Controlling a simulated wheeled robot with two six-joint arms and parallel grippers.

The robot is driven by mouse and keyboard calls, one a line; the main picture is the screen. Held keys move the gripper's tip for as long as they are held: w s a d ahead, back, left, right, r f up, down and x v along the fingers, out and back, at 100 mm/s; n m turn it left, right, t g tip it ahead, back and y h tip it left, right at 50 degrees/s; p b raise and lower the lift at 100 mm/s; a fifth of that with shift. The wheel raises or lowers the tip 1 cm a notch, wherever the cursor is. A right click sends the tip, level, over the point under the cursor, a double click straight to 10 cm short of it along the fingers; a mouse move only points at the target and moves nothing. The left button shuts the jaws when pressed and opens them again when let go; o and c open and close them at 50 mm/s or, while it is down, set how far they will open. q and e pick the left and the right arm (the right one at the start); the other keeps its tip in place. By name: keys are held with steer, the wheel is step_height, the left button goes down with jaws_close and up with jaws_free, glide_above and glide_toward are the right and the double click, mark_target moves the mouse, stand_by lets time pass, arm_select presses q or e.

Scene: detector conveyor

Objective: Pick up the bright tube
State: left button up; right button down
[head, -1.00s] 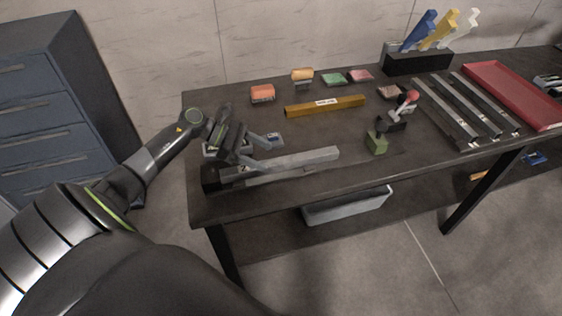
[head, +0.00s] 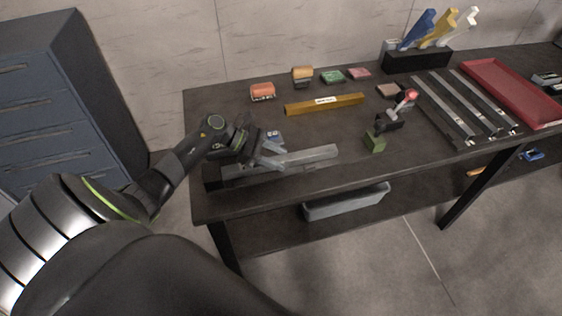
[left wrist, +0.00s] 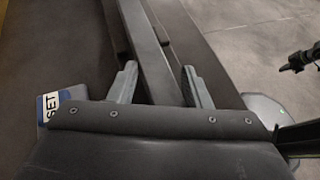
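A long light-grey metal tube (head: 312,155), the bright one near the table's front left, lies with its left end by a dark block. My left gripper (head: 272,156) is over the tube's left part. In the left wrist view the two fingers of the left gripper (left wrist: 162,86) are apart, with the tube (left wrist: 146,45) running between them. I see a gap on both sides, so it is not gripped. My gripper's body hides the tube's near part in that view.
A block labelled SET (left wrist: 53,106) lies close left of the gripper. A yellow bar (head: 345,101) lies behind. A joystick-like device (head: 396,116) and a green block (head: 374,142) stand right.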

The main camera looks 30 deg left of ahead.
arm_select(q)
jaws_close()
steer(key=shift+s, duration=0.1)
steer(key=shift+r, duration=0.15)
